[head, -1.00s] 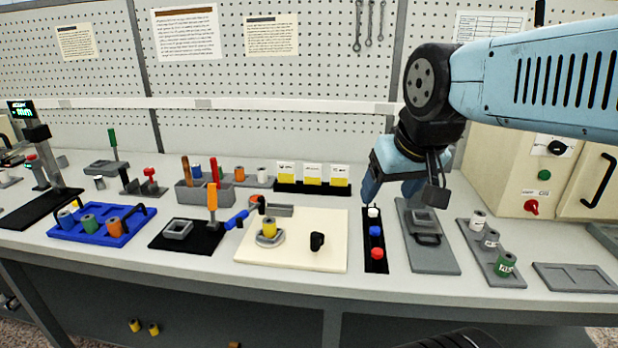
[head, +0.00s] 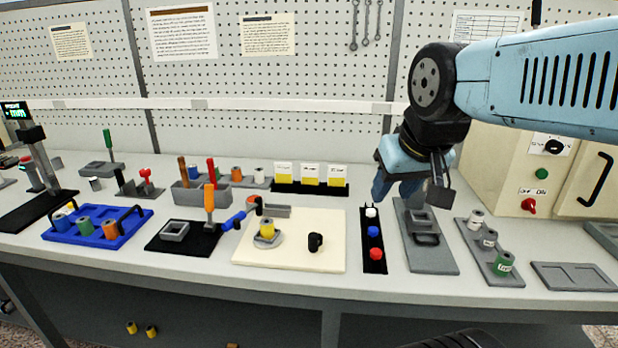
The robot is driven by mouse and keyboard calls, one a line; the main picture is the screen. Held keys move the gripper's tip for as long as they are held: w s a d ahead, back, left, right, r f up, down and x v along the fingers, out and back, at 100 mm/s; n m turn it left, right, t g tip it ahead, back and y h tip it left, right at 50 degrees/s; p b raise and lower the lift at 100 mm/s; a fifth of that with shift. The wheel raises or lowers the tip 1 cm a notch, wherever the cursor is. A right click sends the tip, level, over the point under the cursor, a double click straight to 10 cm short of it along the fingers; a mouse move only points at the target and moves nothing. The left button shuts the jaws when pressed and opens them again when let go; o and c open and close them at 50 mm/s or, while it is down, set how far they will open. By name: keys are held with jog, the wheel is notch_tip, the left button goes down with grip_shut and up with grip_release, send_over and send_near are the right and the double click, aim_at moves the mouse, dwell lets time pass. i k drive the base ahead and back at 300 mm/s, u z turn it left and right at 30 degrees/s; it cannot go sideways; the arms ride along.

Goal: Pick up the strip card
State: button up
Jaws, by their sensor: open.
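Three small white-and-yellow cards stand upright in a black holder (head: 309,188) at the back middle of the bench: a left card (head: 283,173), a middle card (head: 310,174) and a right card (head: 337,175). Their print is too small to read, so I cannot tell which, if any, is the strip card. My gripper (head: 396,192) is open and points down, to the right of the holder and apart from it. It hangs above the area between the black button strip and a grey plate. Its fingertips are partly hidden by its own body.
The black strip (head: 374,258) with white, blue and red buttons lies below my gripper. The grey plate (head: 432,258) with a handle is beside it. A cream board (head: 290,258) with a yellow spool is in front of the cards. A cream cabinet (head: 540,165) stands at right.

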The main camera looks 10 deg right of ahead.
aim_at(309, 173)
jog(key=u, duration=1.2)
jog(key=i, duration=0.1)
jog(key=z, duration=2.95)
jog(key=k, duration=1.35)
jog(key=u, duration=1.5)
jog(key=i, duration=1)
